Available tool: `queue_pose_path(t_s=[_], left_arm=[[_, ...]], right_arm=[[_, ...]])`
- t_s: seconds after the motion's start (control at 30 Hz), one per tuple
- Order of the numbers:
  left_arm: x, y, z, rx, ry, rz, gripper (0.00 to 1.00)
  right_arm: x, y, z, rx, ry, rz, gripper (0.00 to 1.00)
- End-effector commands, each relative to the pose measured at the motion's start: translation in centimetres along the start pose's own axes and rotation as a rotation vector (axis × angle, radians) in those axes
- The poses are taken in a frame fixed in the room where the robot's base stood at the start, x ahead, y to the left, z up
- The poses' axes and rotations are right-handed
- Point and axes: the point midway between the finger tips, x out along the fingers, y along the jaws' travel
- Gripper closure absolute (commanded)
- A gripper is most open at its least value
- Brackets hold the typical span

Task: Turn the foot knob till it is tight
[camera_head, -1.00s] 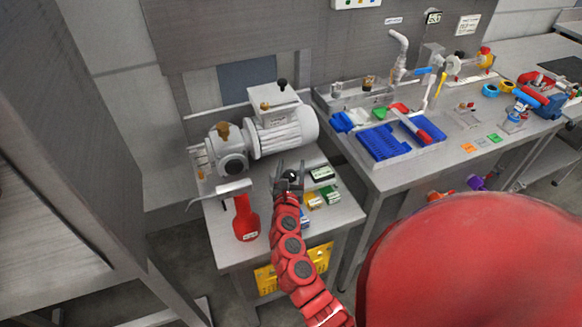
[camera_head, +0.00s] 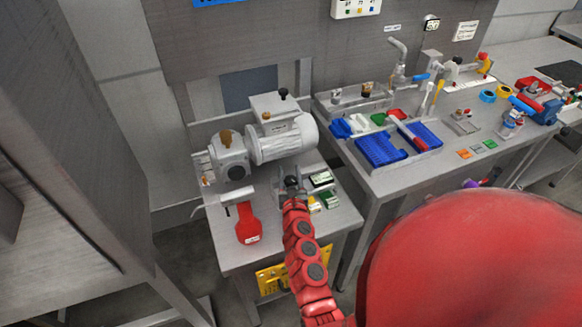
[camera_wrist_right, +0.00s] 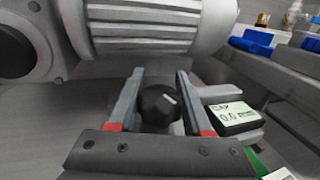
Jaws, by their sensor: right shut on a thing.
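The foot knob, a round black knob with a pale mark on top, is on the small steel table in front of the grey motor (camera_head: 283,138). It shows in the right wrist view (camera_wrist_right: 158,106) between the two grey fingers. My right gripper (camera_head: 290,183) reaches over the table from the front and is shut on the knob, hiding part of it. The motor's ribbed housing (camera_wrist_right: 140,28) is just behind the fingers. My left gripper is out of view.
A steel bench (camera_head: 395,176) with blue trays (camera_head: 380,150) stands to the right.

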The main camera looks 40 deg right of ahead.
Motion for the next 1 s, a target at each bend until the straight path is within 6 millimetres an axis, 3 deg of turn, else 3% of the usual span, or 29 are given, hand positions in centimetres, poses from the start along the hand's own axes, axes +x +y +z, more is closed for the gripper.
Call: queue_pose_path(t_s=[0.03,0.1,0.4,1.0], left_arm=[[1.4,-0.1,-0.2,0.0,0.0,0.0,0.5],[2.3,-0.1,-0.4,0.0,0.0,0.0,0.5],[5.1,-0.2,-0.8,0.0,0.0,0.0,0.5],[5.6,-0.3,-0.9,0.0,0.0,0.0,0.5]], right_arm=[[0.0,-0.2,0.7,-0.001,0.004,0.026,1.0],[0.0,-0.1,0.7,-0.003,0.002,0.08,1.0],[-0.2,0.8,0.4,0.001,0.003,0.347,1.0],[-1.1,2.3,0.1,0.001,0.0,0.874,1.0]])
